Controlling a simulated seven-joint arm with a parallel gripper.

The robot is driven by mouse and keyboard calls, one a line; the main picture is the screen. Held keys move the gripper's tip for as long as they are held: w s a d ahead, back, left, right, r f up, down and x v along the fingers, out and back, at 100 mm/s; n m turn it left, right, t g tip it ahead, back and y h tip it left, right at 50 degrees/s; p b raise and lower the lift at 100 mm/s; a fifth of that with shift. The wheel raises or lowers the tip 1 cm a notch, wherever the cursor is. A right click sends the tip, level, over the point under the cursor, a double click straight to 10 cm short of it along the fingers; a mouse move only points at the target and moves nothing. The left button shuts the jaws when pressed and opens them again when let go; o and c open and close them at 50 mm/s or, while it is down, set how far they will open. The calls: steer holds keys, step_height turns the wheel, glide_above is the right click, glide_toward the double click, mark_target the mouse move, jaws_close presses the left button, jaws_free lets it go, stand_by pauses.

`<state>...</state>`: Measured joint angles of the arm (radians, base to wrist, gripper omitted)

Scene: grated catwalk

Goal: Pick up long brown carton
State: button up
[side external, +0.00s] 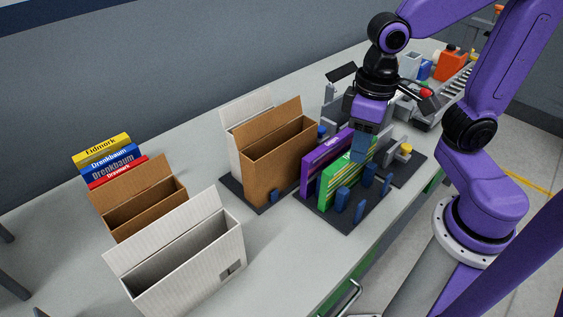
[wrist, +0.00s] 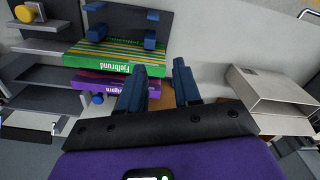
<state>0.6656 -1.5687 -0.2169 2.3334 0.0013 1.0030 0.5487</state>
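Two open-topped brown cartons show in the side view. One brown carton (side external: 281,160) stands upright on a dark base mid-table, and another brown carton (side external: 145,208) stands at the left; I cannot tell which one is meant by long. My gripper (side external: 362,150) is up by the right end of the green box, right of the middle carton. In the wrist view my gripper (wrist: 157,82) has its blue fingers apart with nothing held. A brown surface (wrist: 157,97) shows between and beyond them, partly hidden.
A purple box (side external: 325,165) and a green box (side external: 338,178) stand among blue posts on a dark base (side external: 335,218). White cartons (side external: 190,262) and (side external: 238,135) flank the brown ones. Several coloured boxes (side external: 105,158) stand at the far left. The front table strip is clear.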

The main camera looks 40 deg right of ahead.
steer(key=w+a+r+m, duration=0.2)
steer(key=w+m, duration=0.6)
steer(key=m, duration=0.1)
step_height(320, 180, up, 3)
steer(key=m, duration=1.3)
glide_above(281, 161)
steer(key=d, duration=0.3)
step_height(281, 161, down, 17)
steer(key=shift+a, duration=0.15)
jaws_close()
